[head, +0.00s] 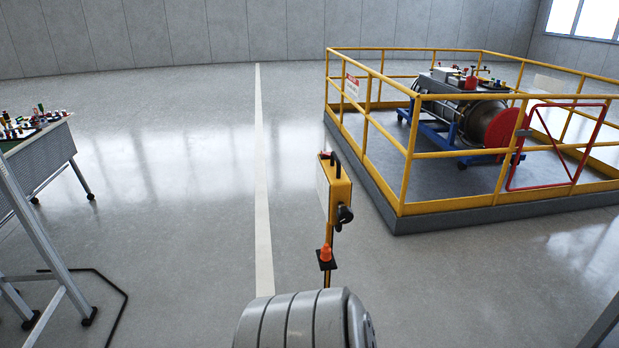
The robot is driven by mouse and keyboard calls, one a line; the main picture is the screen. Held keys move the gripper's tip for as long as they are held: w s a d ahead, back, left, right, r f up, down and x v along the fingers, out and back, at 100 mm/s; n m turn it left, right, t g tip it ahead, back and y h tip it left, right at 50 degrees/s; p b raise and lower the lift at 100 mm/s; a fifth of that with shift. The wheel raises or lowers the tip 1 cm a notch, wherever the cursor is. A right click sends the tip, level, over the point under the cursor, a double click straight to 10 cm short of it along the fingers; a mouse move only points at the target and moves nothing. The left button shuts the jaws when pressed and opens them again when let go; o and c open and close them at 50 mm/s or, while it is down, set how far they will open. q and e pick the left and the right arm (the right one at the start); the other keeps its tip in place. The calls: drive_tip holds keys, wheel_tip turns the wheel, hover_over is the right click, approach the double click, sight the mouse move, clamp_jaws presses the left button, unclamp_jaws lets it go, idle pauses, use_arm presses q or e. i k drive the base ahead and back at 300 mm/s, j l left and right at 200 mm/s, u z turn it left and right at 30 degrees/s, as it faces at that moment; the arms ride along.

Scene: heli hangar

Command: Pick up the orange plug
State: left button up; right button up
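A small orange plug (326,253) shows in the head view, low and right of the middle. It sits upright on a small black bracket (327,265) on a thin post, below a yellow control box (338,190) with a black handle and a black knob. The plug is small in the picture, so I cannot tell its exact shape. Neither of my grippers is in view.
A yellow railing (460,97) with a red gate (558,147) encloses an engine (462,112) on a blue stand. A table (45,150) with small coloured items stands at left. A black cable (115,286) lies on the floor. Open floor lies between.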

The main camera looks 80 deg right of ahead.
sight(326, 257)
drive_tip(key=z, duration=2.85)
drive_tip(key=u, duration=2.55)
drive_tip(key=z, duration=1.2)
drive_tip(key=i+z, duration=0.15)
drive_tip(key=z, duration=0.35)
drive_tip(key=i+z, duration=0.1)
drive_tip(key=z, duration=0.4)
drive_tip(key=i+j+z, duration=0.1)
drive_tip(key=z, duration=0.4)
drive_tip(key=i+j+z, duration=0.1)
drive_tip(key=z, duration=0.4)
drive_tip(key=i+j+z, duration=0.25)
drive_tip(key=j+z, duration=0.25)
drive_tip(key=j, duration=0.35)
drive_tip(key=j+z, duration=0.5)
drive_tip(key=j, duration=0.35)
drive_tip(key=j+z, duration=0.5)
drive_tip(key=j, duration=0.4)
